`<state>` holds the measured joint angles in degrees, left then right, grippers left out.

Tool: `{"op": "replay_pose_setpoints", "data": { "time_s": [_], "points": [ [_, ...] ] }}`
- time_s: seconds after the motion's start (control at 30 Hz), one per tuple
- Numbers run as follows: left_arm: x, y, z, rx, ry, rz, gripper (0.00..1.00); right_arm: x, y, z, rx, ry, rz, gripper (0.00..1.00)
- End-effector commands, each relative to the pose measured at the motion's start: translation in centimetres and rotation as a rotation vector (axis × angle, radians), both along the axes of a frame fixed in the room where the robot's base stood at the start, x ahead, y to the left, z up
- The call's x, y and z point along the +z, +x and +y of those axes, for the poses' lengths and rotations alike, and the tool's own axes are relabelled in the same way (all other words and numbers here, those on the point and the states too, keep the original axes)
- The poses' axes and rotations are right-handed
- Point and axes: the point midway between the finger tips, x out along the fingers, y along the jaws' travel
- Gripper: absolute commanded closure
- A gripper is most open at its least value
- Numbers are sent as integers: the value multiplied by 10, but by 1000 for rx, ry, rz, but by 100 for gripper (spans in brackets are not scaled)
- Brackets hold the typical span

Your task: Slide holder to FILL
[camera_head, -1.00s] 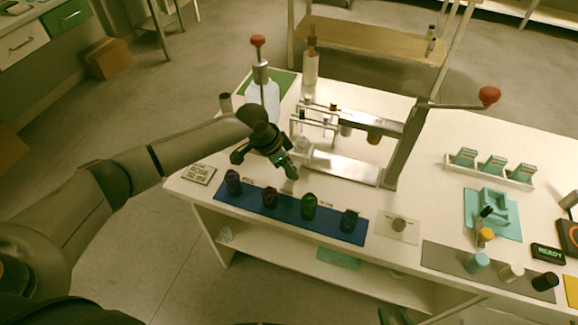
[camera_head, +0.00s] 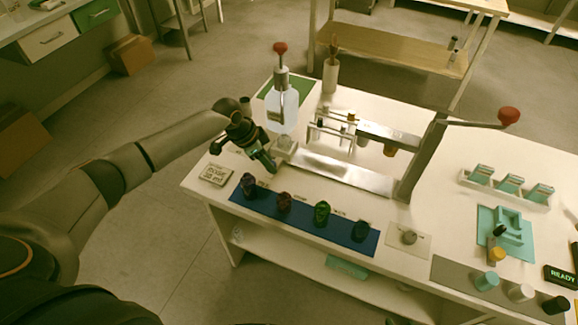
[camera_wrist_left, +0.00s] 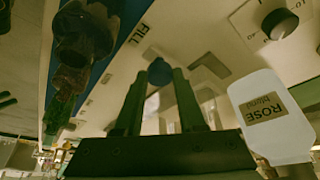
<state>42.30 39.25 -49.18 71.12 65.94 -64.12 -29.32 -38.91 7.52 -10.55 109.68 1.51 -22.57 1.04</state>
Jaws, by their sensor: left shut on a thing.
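The holder (camera_head: 285,146) is a small pale block at the left end of the metal rail (camera_head: 340,173), close to the white pump bottle (camera_head: 283,108). My left gripper (camera_head: 265,161) reaches it from the front left and is shut on its knob. In the left wrist view a dark blue knob (camera_wrist_left: 160,72) sits between the fingertips. The FILL mark (camera_wrist_left: 140,34) is printed on the surface beyond, up and left of the knob there. The underside of the holder is hidden. My right gripper is not in view.
A blue mat (camera_head: 300,228) with several dark bottles lies along the front edge. The press frame with a red-knobbed lever (camera_head: 508,116) stands at the rail's right end. The rose bottle (camera_wrist_left: 268,115) is close on the right in the wrist view. A sign (camera_head: 215,175) lies at front left.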

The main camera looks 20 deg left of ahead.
Motion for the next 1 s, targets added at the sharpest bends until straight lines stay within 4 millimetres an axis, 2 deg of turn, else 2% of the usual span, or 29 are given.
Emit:
{"op": "replay_pose_setpoints", "data": {
  "time_s": [0.1,0.37,0.4,0.6,0.67,1.0],
  "points": [
    [0,1,11,1,1,-1,100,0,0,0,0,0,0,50],
    [0,1,13,1,6,-3,100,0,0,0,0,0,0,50],
    [0,1,14,2,7,-3,60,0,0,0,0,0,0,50],
    [0,1,13,1,5,-2,38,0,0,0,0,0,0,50],
    [0,1,12,1,4,-2,31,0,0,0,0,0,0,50],
    [6,-1,12,-1,1,-1,31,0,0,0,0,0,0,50]
  ]
}}
